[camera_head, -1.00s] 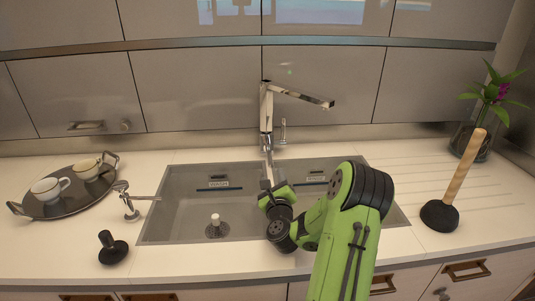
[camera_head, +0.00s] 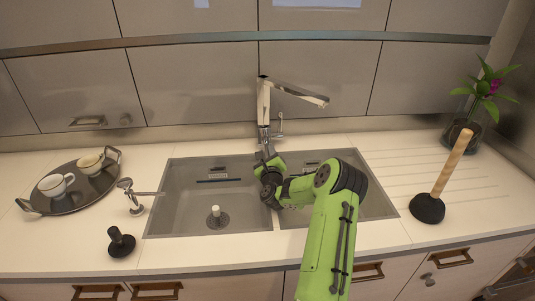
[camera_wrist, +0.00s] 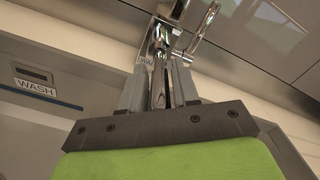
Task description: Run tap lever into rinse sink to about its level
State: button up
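The chrome tap (camera_head: 263,100) stands behind the two basins, its spout (camera_head: 310,96) pointing right over the right basin. A thin chrome lever (camera_head: 280,123) rises at the right of its base; in the wrist view a slim chrome handle (camera_wrist: 204,22) shows at the upper right. The left basin (camera_head: 180,205) is labelled WASH (camera_wrist: 35,87). The right basin (camera_head: 376,204), presumably the rinse sink, is largely hidden by my arm; its label is unreadable. My gripper (camera_head: 266,151) is at the tap's base. In the wrist view its fingers (camera_wrist: 158,82) stand apart, with chrome tap parts between or just beyond them.
A dark tray (camera_head: 105,183) with two cups is at left, near a small chrome fixture (camera_head: 131,196) and a black stopper (camera_head: 121,242). A plunger (camera_head: 428,208) stands on the ribbed drainboard at right; a flower vase (camera_head: 462,137) is behind it. Cabinet fronts rise behind the tap.

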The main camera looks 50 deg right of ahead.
aim_at(267, 150)
grip_shut()
jog(key=r+p, duration=0.1)
jog(key=p, duration=0.3)
jog(key=shift+r+p, duration=0.25)
jog(key=shift+p, duration=0.1)
notch_tip(267, 150, up, 2)
jog(key=g+y+p, duration=0.1)
jog(key=g+p, duration=0.1)
jog(key=p, duration=0.9)
jog(key=shift+w+d+y, duration=0.1)
jog(key=shift+w+y, duration=0.05)
jog(key=shift+y, duration=0.25)
jog(key=shift+r+p, duration=0.2)
jog(key=shift+p, duration=0.95)
jog(key=shift+w+g, duration=0.1)
jog(key=shift+g, duration=0.2)
jog(key=shift+f+y+p, duration=0.1)
jog(key=shift+y+p, duration=0.2)
jog(key=shift+f, duration=0.1)
